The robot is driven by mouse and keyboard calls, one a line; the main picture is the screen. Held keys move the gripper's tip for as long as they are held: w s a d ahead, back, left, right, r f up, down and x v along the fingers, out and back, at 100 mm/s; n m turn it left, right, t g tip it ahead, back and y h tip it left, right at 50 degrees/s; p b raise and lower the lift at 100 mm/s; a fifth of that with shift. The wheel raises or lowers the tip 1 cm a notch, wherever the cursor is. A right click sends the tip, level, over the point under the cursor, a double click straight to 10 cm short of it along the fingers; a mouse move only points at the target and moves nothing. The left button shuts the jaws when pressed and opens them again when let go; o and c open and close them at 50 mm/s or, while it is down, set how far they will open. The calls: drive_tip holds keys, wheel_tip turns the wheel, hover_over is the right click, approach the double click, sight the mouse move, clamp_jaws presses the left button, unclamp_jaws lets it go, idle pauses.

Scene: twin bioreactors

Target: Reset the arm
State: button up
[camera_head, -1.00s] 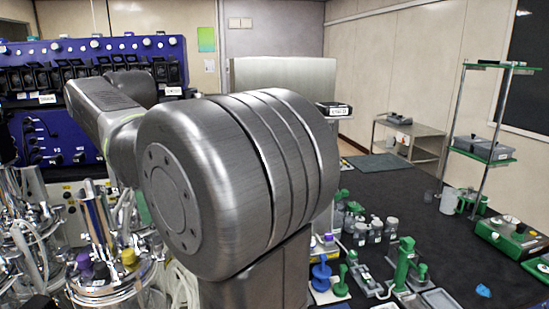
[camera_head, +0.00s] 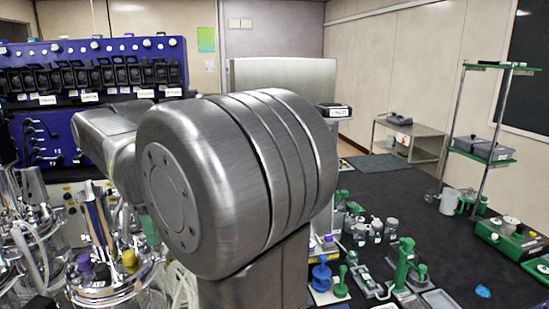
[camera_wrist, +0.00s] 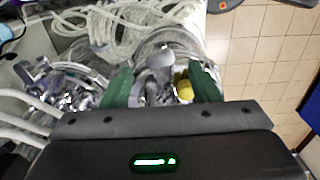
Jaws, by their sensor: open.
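My gripper (camera_wrist: 161,90) shows in the wrist view with its two green fingers spread apart and nothing between them touching either one. It hangs over the metal top of a bioreactor vessel, and a yellow cap (camera_wrist: 184,88) shows between the fingers, near the right one. In the head view my large grey arm joint fills the middle and hides the gripper. Two glass and metal bioreactors (camera_head: 118,288) stand at the lower left, with shiny fittings, a purple cap (camera_head: 84,263) and a yellow cap (camera_head: 129,257) on the nearer one.
A blue control unit with black pump heads (camera_head: 88,75) stands behind the bioreactors. Pale tubing (camera_wrist: 130,22) lies coiled beside the vessel. A dark bench (camera_head: 400,215) at right carries bottles, green-topped tools and a green-and-steel shelf (camera_head: 487,150). Tiled floor (camera_wrist: 265,50) is clear.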

wheel_tip(320, 180, down, 4)
drive_tip(key=shift+r, duration=0.2)
drive_tip(key=shift+r+m, duration=0.1)
drive_tip(key=shift+m, duration=0.3)
drive_tip(key=m, duration=1.7)
